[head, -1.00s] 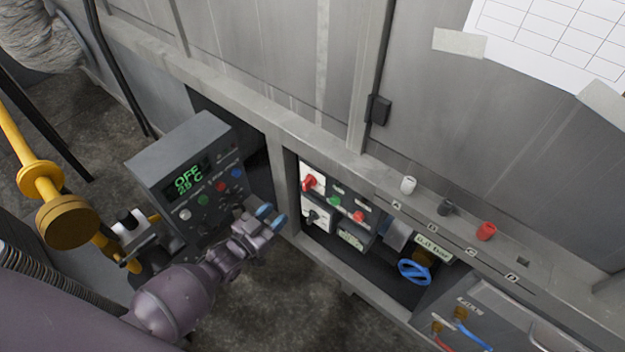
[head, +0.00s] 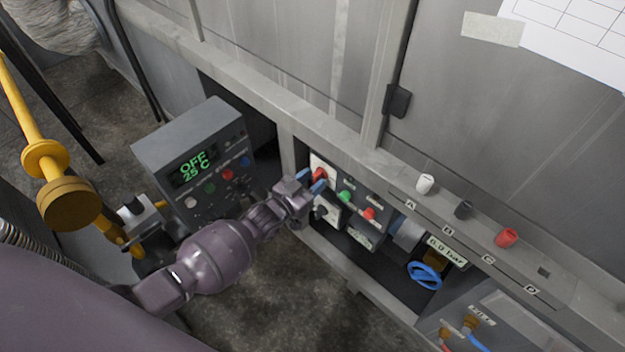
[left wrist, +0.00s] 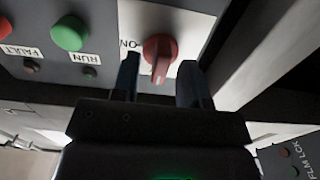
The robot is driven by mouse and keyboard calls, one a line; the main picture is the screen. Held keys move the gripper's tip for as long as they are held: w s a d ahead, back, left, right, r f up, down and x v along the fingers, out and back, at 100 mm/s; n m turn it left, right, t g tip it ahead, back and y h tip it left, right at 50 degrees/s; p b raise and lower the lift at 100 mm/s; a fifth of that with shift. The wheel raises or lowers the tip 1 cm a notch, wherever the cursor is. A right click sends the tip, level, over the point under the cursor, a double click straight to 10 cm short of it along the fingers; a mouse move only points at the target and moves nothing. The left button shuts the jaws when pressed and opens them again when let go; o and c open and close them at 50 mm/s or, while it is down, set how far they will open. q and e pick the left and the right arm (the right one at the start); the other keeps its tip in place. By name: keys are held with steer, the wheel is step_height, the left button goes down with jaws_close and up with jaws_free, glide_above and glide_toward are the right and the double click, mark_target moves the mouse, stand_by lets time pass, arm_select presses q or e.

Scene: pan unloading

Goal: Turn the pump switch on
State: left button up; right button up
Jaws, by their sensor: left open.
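The red rotary switch (head: 319,174) sits on a white plate at the upper left of the recessed control panel. In the left wrist view the red switch (left wrist: 159,53) shows close up, with an "ON" label beside it on the left. My left gripper (head: 311,184) is open in front of the panel. In the left wrist view its two dark fingers (left wrist: 160,80) stand on either side of the switch's lower part. Whether they touch it I cannot tell. My right gripper is not in view.
A green button (head: 345,196) and a red button (head: 369,213) are beside the switch. A black knob (head: 321,212) lies below. A grey box (head: 190,150) reading "OFF 25 C" stands left of the panel. A ledge (head: 400,180) runs above the recess.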

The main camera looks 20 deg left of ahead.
arm_select(q)
steer(key=shift+c, duration=0.4)
jaws_close()
steer(key=shift+m, duration=0.4)
steer(key=m, duration=0.3)
steer(key=shift+m, duration=0.3)
steer(key=m, duration=0.4)
steer(key=shift+d+m, duration=0.15)
steer(key=shift+m, duration=0.15)
steer(key=m, duration=0.4)
steer(key=shift+s+f, duration=0.1)
steer(key=shift+f, duration=0.1)
steer(key=m+b, duration=0.1)
steer(key=m, duration=0.3)
steer(key=shift+m, duration=0.6)
